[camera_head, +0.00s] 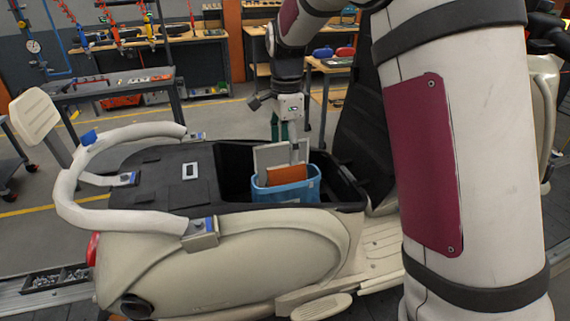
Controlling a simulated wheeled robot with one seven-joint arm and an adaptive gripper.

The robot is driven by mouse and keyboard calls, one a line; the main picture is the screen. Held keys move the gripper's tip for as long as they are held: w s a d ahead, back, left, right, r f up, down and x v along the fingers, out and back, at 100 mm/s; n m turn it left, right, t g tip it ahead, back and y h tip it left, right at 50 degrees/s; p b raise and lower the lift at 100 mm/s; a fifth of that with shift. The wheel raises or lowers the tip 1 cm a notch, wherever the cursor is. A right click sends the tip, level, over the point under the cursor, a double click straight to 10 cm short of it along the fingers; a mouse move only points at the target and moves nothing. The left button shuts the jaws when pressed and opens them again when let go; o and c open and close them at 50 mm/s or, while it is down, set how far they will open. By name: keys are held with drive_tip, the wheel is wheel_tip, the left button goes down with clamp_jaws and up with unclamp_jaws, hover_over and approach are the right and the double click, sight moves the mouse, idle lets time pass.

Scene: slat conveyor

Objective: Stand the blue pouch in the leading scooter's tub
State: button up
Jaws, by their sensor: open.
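The blue pouch (287,193) stands about upright inside the black tub (232,168) of the cream scooter (230,255). A grey flat piece (268,156) and an orange-brown piece (288,175) stick up from its open top. My gripper (297,150) is right above the pouch, pointing down. It is open, with a grey finger reaching down at the pouch's top edge. I cannot tell whether it touches the pouch. The other finger and the pouch's base are hidden. My arm's large link covers the right of the view.
White padded rails (75,205) curve round the scooter's rear deck, left of the tub. A black seat-like panel (362,130) stands up right of the tub. Another cream vehicle (545,95) shows at the far right. Workbenches (180,45) stand behind, across open floor.

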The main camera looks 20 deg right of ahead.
drive_tip(key=s+r+n+t, duration=0.3)
drive_tip(key=s+r+n, duration=0.6)
drive_tip(key=s+r, duration=0.4)
drive_tip(key=s+f+n+t, duration=0.2)
drive_tip(key=s+n, duration=0.7)
drive_tip(key=s, duration=0.6)
drive_tip(key=shift+s+f+t, duration=0.3)
drive_tip(key=shift+f, duration=0.5)
drive_tip(key=shift+d, duration=0.1)
